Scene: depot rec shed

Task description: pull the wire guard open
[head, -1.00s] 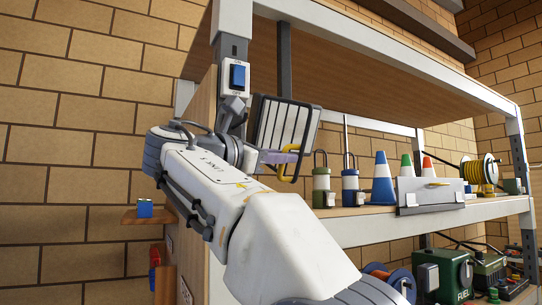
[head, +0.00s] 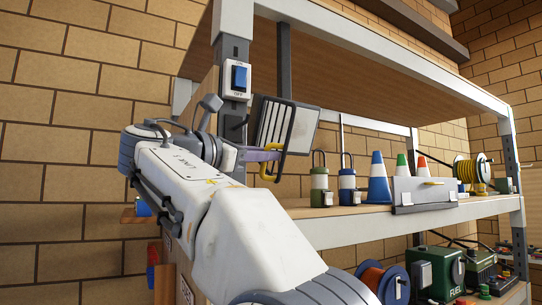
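The wire guard (head: 287,126) is a dark frame with pale bars, beside the post below the shelf unit's upper board. A yellow loop handle (head: 266,174) shows at its lower left. My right arm comes in from the bottom and covers part of the post. My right gripper (head: 266,155) has purple fingers that reach the yellow handle and appear shut on it; the wrist hides part of the gripper. A blue switch (head: 240,76) marked OFF sits on the post, above and left of the guard. My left gripper is not in view.
A cable reel (head: 388,283) and a fuel can (head: 436,272) are below. The brick wall at left is clear.

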